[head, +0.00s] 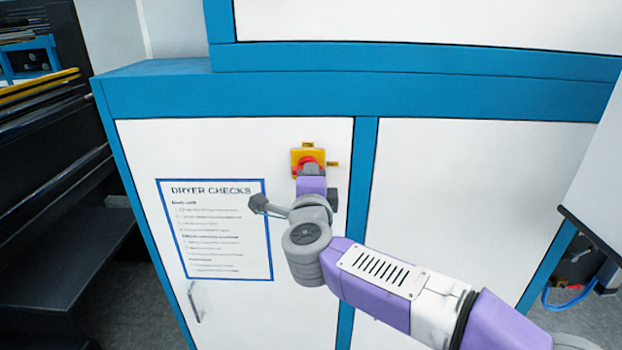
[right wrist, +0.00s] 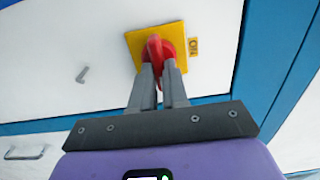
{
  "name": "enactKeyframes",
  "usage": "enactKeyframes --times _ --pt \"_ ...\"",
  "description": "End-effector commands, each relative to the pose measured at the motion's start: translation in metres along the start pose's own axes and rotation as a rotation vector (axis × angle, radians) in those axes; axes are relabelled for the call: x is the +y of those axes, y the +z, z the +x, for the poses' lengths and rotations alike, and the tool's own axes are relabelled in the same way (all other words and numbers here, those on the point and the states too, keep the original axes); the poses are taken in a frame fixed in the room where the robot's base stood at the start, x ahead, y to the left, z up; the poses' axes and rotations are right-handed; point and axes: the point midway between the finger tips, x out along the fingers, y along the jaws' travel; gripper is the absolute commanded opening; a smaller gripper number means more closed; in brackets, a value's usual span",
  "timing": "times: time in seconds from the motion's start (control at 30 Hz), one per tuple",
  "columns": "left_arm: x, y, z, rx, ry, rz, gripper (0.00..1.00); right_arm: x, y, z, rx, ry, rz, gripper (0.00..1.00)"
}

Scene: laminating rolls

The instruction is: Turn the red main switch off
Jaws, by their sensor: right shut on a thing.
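The red main switch (head: 309,161) sits on a square yellow plate (head: 297,156) on the white cabinet door. In the right wrist view the red switch (right wrist: 154,50) shows a raised handle that runs roughly up and down in the picture, on its yellow plate (right wrist: 138,42). My right gripper (head: 312,171) reaches it from below. In the right wrist view its two grey fingers (right wrist: 161,72) are shut on the red handle, one on each side. The fingers and wrist hide the lower part of the switch. My left gripper is not in view.
A "Dryer checks" sheet (head: 215,230) is left below. A door handle (head: 194,302) is lower left. Dark machinery (head: 50,200) stands at far left.

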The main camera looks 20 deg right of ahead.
Motion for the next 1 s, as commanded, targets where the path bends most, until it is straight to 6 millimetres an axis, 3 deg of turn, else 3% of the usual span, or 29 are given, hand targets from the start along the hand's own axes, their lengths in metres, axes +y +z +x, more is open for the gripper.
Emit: enactKeyframes --times 0.3,0.33,0.47,0.77,1.0 --pt "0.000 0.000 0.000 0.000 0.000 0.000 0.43 0.000 0.000 0.000 -0.001 0.002 0.006 0.00" --pt "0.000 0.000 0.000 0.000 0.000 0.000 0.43 0.000 0.000 0.000 -0.001 0.001 0.005 0.18" --pt "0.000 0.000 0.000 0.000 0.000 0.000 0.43 0.000 0.000 0.000 -0.001 0.001 0.004 0.38" --pt "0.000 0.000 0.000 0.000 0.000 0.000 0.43 0.000 0.000 -0.001 -0.001 0.000 0.003 0.39" --pt "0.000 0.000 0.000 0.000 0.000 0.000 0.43 -0.001 0.000 -0.033 -0.002 -0.001 0.003 0.39"
